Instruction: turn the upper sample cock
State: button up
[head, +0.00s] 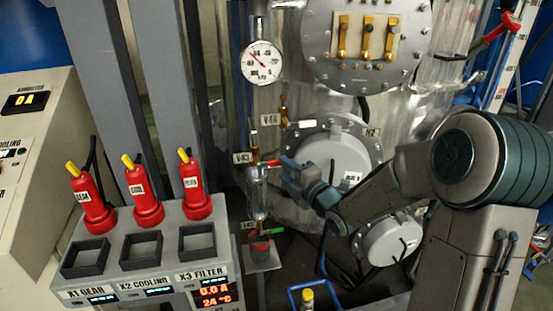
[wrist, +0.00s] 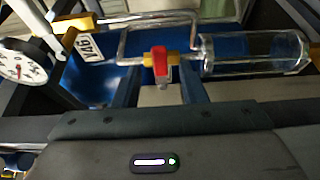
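The upper sample cock, with a red handle (head: 273,163), sits beside the V43 label (head: 243,158), above a clear glass vessel (head: 257,190). Its handle points right toward my gripper (head: 290,169). In the wrist view, the red handle (wrist: 160,66) sits on a brass body in the glass pipework. My gripper (wrist: 160,88) is open there, with one blue finger on each side of the handle and a gap between. Whether either finger touches the handle I cannot tell. The glass vessel (wrist: 255,52) lies to the right in that view.
A lower cock with a green handle (head: 278,232) sits below the vessel. A round gauge (head: 261,62) hangs above. Round steel flanges (head: 335,150) stand behind my arm. A control box (head: 160,240) with red plugs (head: 143,200) stands at left.

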aim_at(278, 164)
jog(key=shift+p+x, duration=0.6)
jog(key=shift+x, duration=1.8)
jog(key=shift+c, duration=0.4)
grip_shut()
